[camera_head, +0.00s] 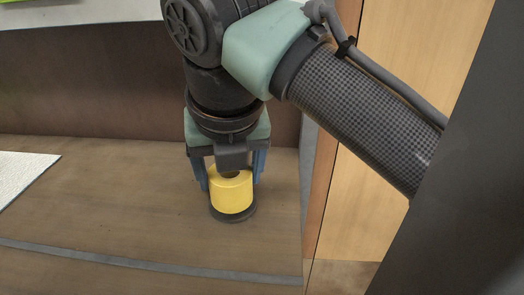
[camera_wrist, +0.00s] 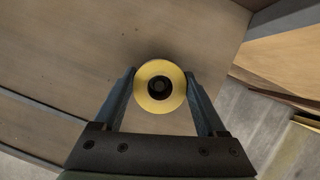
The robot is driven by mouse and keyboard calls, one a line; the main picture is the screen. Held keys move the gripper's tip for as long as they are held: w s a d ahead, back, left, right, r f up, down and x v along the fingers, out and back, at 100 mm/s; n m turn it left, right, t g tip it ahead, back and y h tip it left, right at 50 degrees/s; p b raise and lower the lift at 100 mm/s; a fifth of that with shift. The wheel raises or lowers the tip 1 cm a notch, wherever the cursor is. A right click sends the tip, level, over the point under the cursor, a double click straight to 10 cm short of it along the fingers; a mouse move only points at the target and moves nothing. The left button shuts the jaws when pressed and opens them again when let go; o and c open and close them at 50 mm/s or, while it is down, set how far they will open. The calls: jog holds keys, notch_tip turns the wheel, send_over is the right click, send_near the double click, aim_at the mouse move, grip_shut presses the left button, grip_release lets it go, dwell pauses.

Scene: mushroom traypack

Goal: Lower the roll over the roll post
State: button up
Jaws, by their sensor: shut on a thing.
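A yellow roll (camera_head: 231,194) stands upright between the blue-grey fingers of my gripper (camera_head: 230,180), which is shut on it. The roll's top and round centre hole face up in the wrist view (camera_wrist: 145,90). The roll post's round black base (camera_head: 233,218) shows as a dark rim under the roll. Inside the hole, a dark round post end (camera_wrist: 159,86) shows roughly in the middle. The roll appears to be around the post and at or just above the base. I cannot tell whether its underside touches.
The roll post stands on a brown wooden surface (camera_head: 120,215) near its right edge. A grey strip (camera_head: 140,264) runs across the front. A white sheet (camera_head: 20,172) lies at the left. Light wood panels (camera_head: 390,100) rise at the right.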

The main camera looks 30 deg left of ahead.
jog(key=shift+f, duration=0.2)
jog(key=o, duration=1.3)
jog(key=shift+o, duration=0.2)
